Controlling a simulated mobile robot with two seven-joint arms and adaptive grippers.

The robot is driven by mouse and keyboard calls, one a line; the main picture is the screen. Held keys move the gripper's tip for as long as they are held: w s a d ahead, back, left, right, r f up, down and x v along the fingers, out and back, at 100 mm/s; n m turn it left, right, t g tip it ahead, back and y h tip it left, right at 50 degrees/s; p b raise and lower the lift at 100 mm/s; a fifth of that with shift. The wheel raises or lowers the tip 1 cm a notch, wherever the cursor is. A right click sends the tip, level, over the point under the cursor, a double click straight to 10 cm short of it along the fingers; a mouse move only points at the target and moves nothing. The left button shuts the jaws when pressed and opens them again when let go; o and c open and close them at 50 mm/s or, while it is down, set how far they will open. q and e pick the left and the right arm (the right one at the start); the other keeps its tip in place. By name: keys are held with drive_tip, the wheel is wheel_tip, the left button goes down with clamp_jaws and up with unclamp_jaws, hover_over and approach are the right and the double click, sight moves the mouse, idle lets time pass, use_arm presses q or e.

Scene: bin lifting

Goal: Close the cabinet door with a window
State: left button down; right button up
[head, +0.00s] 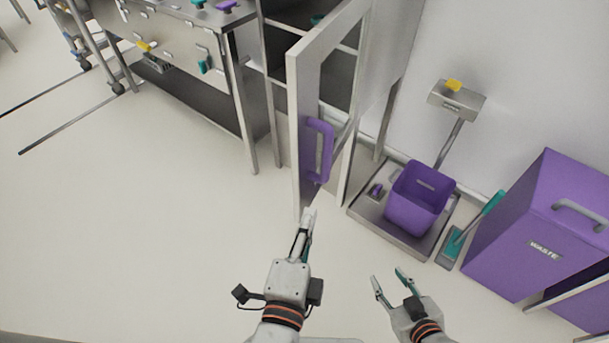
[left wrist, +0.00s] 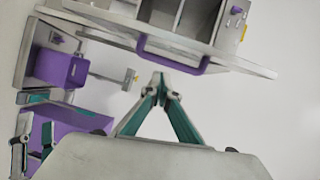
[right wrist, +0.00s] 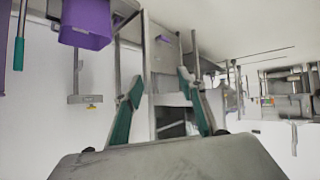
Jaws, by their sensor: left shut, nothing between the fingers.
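The cabinet door (head: 304,75) stands swung open from the cabinet (head: 340,60), seen nearly edge-on in the head view. Its purple handle (head: 318,155) is on the face turned right. In the left wrist view the door (left wrist: 235,62) crosses the top, with its handle (left wrist: 172,62) just beyond my fingertips. My left gripper (head: 309,214) is shut and empty by the door's lower end; its tips (left wrist: 160,78) look close to the handle but apart. My right gripper (head: 389,280) is open and empty, lower right of the door; its spread fingers show in the right wrist view (right wrist: 158,82).
A purple bin (head: 418,205) stands on a floor scale (head: 365,215) right of the door. A teal-handled tool (head: 470,232) and a purple waste container (head: 515,225) are farther right. A steel workbench (head: 180,50) is at upper left. Floor at left is clear.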

sight(304, 168)
use_arm(q)
drive_tip(key=shift+m+t, duration=0.4)
drive_tip(key=shift+t, duration=0.2)
drive_tip(key=w+d+r, duration=0.1)
drive_tip(key=w, duration=0.1)
drive_tip(key=w+r+p, duration=0.1)
drive_tip(key=w, duration=0.2)
drive_tip(key=w+d+r, duration=0.1)
drive_tip(key=w, duration=0.2)
drive_tip(key=shift+w+d, duration=0.2)
drive_tip(key=shift+d, duration=0.1)
drive_tip(key=shift+w+a+f+p, duration=0.1)
drive_tip(key=shift+w+a+p, duration=0.1)
drive_tip(key=shift+w+a, duration=0.3)
drive_tip(key=shift+w+a+r+p, duration=0.1)
drive_tip(key=shift+w+a+p, duration=0.15)
drive_tip(key=shift+a, duration=0.45)
drive_tip(key=shift+w+a+f+p, duration=0.1)
drive_tip(key=shift+w+a+p, duration=0.05)
drive_tip(key=shift+w+a, duration=0.4)
use_arm(e)
drive_tip(key=shift+s+r, duration=0.3)
drive_tip(key=shift+r, duration=0.35)
use_arm(q)
drive_tip(key=shift+s+a, duration=0.1)
drive_tip(key=shift+a, duration=0.05)
use_arm(e)
drive_tip(key=shift+a, duration=0.1)
